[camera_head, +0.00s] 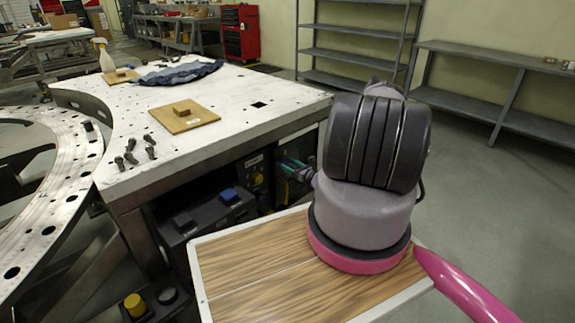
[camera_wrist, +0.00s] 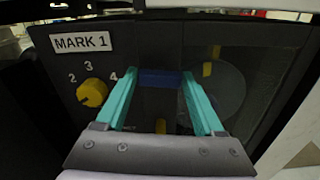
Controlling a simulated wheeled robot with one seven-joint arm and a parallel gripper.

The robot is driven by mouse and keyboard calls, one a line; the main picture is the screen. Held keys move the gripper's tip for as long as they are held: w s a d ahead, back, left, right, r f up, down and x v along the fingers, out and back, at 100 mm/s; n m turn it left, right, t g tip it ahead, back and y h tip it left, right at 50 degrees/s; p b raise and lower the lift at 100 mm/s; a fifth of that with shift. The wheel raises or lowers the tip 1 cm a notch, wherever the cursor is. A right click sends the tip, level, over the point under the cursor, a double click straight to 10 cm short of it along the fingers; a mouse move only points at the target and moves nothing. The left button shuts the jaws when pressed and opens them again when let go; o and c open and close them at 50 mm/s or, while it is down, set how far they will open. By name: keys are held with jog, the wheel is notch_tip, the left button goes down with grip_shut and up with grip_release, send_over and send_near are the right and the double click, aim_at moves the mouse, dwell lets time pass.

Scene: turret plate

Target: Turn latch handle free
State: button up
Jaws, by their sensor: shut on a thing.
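In the wrist view, the two teal fingers of my gripper (camera_wrist: 160,82) reach to a dark panel (camera_wrist: 205,45). A dark blue bar, seemingly the latch handle (camera_wrist: 160,79), spans the space between the fingertips, and my gripper is shut on it. The bar looks level in this view; its mounting is too dark to make out. In the head view, my gripper (camera_head: 290,167) is at the dark panel under the white table, and the handle is hidden there by my fingers and arm.
Left of my fingers, a yellow knob (camera_wrist: 92,93) sits by numbers under a "MARK 1" label (camera_wrist: 81,42). The white table (camera_head: 250,85) overhangs the panel. A dark box with a blue part (camera_head: 229,195) stands to the left. Open floor (camera_head: 480,180) lies right.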

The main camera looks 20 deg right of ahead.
jog(key=m, duration=0.4)
jog(key=shift+d, duration=0.1)
jog(key=m, duration=0.4)
jog(key=shift+d+f+m, duration=0.1)
jog(key=shift+m, duration=0.3)
jog(key=m, duration=0.4)
jog(key=shift+w+m, duration=0.1)
jog(key=shift+m, duration=0.2)
jog(key=shift+f+m, duration=0.1)
jog(key=shift+m, duration=1.5)
jog(key=o, duration=1.4)
jog(key=v, duration=1.1)
